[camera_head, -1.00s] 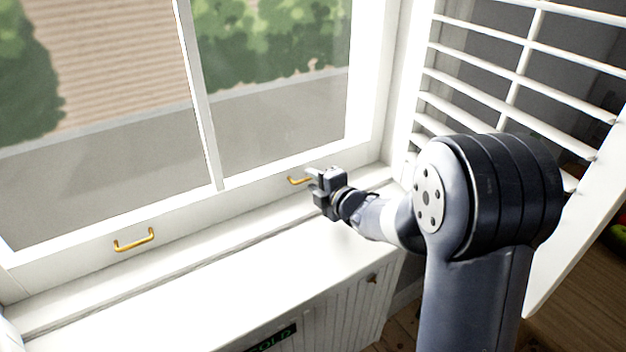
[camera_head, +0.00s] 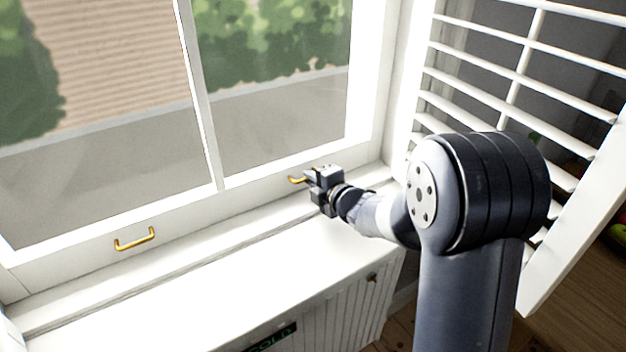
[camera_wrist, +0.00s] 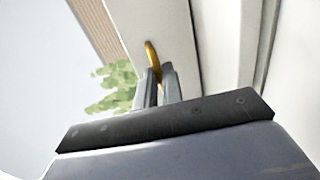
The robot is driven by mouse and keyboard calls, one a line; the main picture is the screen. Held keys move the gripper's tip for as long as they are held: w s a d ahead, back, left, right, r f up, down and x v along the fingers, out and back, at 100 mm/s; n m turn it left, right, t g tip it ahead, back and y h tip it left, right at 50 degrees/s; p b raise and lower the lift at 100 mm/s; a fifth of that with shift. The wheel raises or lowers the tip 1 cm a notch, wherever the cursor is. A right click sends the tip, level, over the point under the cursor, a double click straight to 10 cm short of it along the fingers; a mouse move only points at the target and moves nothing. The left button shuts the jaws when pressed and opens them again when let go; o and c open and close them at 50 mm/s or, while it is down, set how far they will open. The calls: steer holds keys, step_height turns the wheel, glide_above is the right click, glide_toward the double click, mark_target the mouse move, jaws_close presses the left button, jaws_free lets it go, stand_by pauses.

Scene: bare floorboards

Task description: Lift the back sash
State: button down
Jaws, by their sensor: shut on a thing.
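The white window sash (camera_head: 222,202) fills the back, with a vertical bar between two panes. It carries two brass handles on its bottom rail. The right handle (camera_head: 297,180) is partly hidden by my gripper (camera_head: 316,178), which is shut on it. In the wrist view the handle (camera_wrist: 152,55) runs down between the two grey fingers of my gripper (camera_wrist: 158,80). The left handle (camera_head: 135,239) is free. The bottom rail sits low, next to the sill (camera_head: 170,262).
A white louvred shutter (camera_head: 510,70) stands open at the right, close to my arm. Below the sill is a white panelled front with a small knob (camera_head: 372,278) and a dark sign (camera_head: 270,340). The sill is clear.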

step_height(320, 180, up, 14)
steer(key=p, duration=0.8)
steer(key=shift+r+p, duration=0.25)
steer(key=shift+p, duration=0.1)
steer(key=c, duration=1.6)
jaws_free()
steer(key=shift+f, duration=0.2)
steer(key=shift+o, duration=0.2)
steer(key=v, duration=1)
steer(key=shift+s+d+r+b, duration=0.15)
steer(key=shift+s+d+b, duration=0.05)
steer(key=shift+s+b, duration=0.1)
